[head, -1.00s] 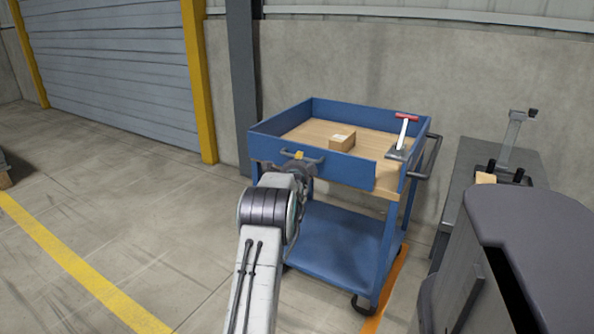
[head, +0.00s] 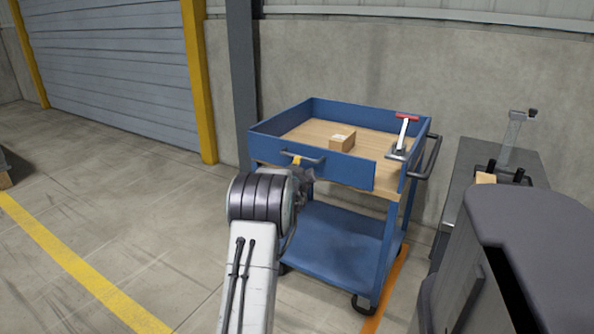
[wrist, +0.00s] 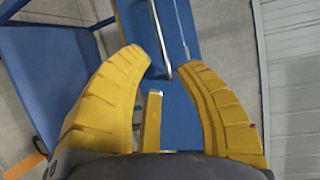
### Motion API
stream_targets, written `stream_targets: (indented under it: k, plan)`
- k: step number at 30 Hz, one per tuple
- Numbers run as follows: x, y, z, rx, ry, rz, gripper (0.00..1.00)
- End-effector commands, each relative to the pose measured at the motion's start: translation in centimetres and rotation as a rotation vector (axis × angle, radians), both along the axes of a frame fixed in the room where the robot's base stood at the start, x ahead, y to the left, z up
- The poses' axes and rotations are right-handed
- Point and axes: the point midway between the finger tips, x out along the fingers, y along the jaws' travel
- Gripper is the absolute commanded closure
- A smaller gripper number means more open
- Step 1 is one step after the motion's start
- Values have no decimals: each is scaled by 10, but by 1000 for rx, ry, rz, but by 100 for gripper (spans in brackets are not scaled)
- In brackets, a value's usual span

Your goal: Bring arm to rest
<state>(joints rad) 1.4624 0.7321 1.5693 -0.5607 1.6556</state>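My gripper (wrist: 163,63) shows in the wrist view as two yellow ridged fingers with their tips apart. A short yellow bar stands between them near the palm, and I see nothing held. In the head view the gripper (head: 297,160) is mostly hidden behind my own arm; a bit of yellow shows close to the front of the blue cart (head: 330,167), below its top edge. I cannot tell whether the gripper touches the cart.
A small cardboard box (head: 342,142) and a red-handled tool on a grey base (head: 404,138) stand on the cart's wooden top. A dark bench (head: 500,160) with a fixture is at the right. Open floor (head: 130,220) lies to the left.

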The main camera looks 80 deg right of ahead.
Motion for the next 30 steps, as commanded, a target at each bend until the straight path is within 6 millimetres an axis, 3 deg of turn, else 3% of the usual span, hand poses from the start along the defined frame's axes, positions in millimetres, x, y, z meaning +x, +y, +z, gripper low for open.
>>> stream_targets:
  k: [20,23,26,30]
  plan:
    - [7,2,4,4,10,11,69]
    - [28,11,17,19,43,49,69]
    - [64,30,37,47,109,119,69]
    - [132,78,71,97,251,270,69]
